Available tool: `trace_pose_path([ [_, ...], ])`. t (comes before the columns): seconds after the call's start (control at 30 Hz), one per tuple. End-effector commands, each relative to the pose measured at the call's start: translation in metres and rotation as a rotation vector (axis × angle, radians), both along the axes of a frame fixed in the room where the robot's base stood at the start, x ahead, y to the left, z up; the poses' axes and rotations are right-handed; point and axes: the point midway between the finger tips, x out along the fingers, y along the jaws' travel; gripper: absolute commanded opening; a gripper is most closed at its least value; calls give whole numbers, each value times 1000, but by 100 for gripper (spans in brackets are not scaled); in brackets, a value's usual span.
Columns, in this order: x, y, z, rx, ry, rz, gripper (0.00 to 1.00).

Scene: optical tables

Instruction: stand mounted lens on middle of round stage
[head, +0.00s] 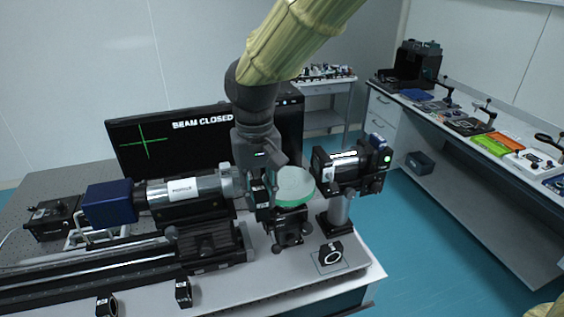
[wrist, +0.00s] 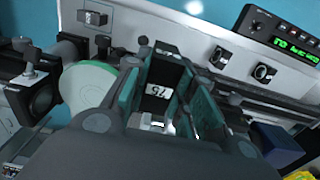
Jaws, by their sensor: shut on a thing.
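My gripper (head: 262,185) points down and is shut on a black mounted lens (wrist: 160,88). The wrist view shows a white label reading 75 between the fingers. The glass of this lens is not clearly visible. The round stage (head: 296,184) is a pale disc with a green rim on a black mount, just right of my gripper in the head view. It also shows in the wrist view (wrist: 88,88), left of the fingers, with its top bare where visible. The held lens is beside the stage's near-left edge; I cannot tell whether they touch.
A long tube with a blue end (head: 110,203) lies on a rail left of my gripper. A post-mounted device (head: 350,165) stands right of the stage. Other small black mounts stand in front: one at right (head: 330,254), two at left (head: 183,292). A monitor (head: 165,140) stands behind.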

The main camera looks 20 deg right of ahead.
Motion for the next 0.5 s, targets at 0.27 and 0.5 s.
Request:
trace_pose_path([
  [0.27, 9, -8, 16, 2, 4, 7, 0],
  [0.5, 48, -39, 12, 3, 3, 7, 0],
])
